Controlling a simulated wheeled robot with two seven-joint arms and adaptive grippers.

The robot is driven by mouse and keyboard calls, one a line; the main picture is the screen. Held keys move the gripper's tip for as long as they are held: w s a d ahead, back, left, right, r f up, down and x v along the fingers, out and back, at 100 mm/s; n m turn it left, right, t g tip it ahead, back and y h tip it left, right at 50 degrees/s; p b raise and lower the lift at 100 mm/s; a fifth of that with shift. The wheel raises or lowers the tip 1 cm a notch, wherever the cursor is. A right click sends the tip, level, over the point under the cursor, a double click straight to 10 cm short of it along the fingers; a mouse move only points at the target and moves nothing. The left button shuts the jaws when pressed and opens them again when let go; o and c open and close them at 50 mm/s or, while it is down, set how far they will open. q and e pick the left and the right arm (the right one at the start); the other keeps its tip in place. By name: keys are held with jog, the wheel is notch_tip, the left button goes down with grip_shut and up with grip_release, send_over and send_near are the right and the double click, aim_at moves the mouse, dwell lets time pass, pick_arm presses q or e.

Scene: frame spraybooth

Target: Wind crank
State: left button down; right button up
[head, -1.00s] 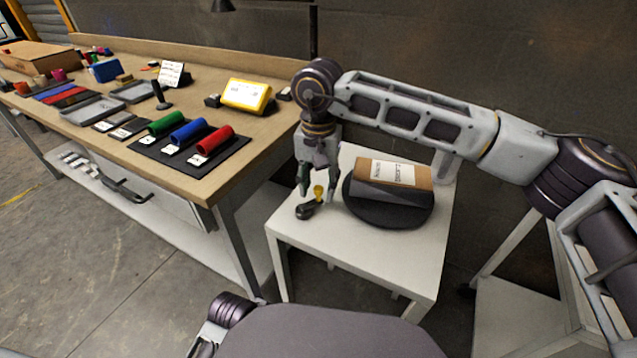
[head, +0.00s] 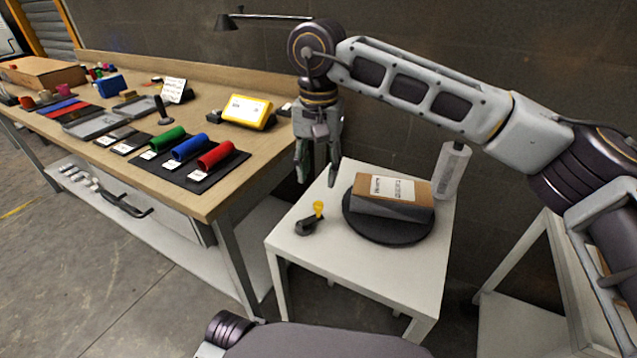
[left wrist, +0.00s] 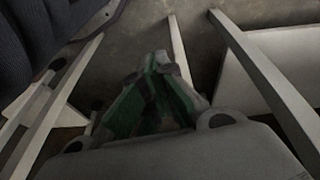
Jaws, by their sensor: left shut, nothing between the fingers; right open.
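The crank (head: 309,220) is a small dark arm with a yellow knob (head: 318,208) standing up from it. It sits on the white side table (head: 350,273), left of a round black turntable (head: 385,233). A brown box with a white label (head: 392,190) lies on the turntable. My right gripper (head: 318,178) is open and empty, pointing down above and behind the crank, apart from it. My left gripper (left wrist: 155,90) shows in the left wrist view, shut and empty, away from the table top. It is not visible in the head view.
A wooden workbench (head: 240,168) on the left holds red, blue and green rollers, grey trays and a yellow device (head: 247,111). A white cylinder (head: 453,170) stands at the side table's back right. The side table's front is clear.

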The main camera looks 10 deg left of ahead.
jog(key=shift+r, duration=1.65)
